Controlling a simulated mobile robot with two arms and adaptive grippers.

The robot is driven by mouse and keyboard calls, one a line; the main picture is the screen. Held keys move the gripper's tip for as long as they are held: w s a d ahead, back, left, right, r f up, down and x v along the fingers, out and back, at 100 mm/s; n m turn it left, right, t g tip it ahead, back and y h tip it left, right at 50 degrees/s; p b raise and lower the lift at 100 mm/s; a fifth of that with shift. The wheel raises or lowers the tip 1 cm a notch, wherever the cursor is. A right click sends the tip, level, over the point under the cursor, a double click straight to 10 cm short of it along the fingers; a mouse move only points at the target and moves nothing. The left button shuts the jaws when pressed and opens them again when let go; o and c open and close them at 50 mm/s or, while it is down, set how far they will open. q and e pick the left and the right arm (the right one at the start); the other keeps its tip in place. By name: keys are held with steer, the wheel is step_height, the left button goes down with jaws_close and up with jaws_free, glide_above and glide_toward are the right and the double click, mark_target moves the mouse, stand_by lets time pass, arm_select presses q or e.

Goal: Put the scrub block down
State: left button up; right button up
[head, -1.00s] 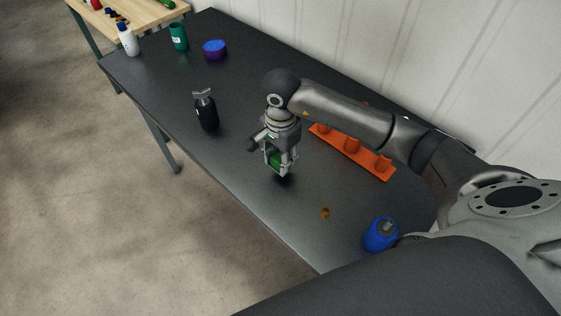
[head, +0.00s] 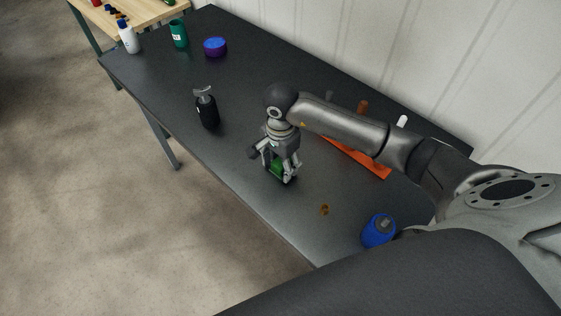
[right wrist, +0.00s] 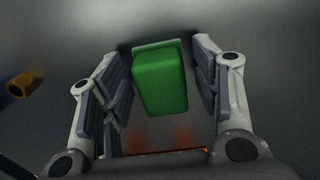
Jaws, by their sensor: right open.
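The scrub block (right wrist: 160,82) is a green block with a paler grey-green layer on one face. In the right wrist view it stands between the two open fingers of my right gripper (right wrist: 160,85), with gaps on both sides. In the head view the green block (head: 277,168) is low between the fingers of my right gripper (head: 280,175), at the dark tabletop (head: 240,165). The fingers partly hide it there. My left gripper does not show.
A black pump bottle (head: 207,110) stands left of my right gripper. An orange rack (head: 365,163) lies behind my arm, partly hidden. A blue bottle (head: 378,231) and a small brown piece (head: 324,209) are nearer. A purple tub (head: 215,47) and green cup (head: 179,34) stand far off.

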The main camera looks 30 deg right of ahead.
mark_target(280, 162)
steer(key=shift+r, duration=0.3)
step_height(280, 162, up, 12)
steer(key=b, duration=0.2)
steer(key=shift+f+b, duration=0.15)
steer(key=shift+b, duration=0.25)
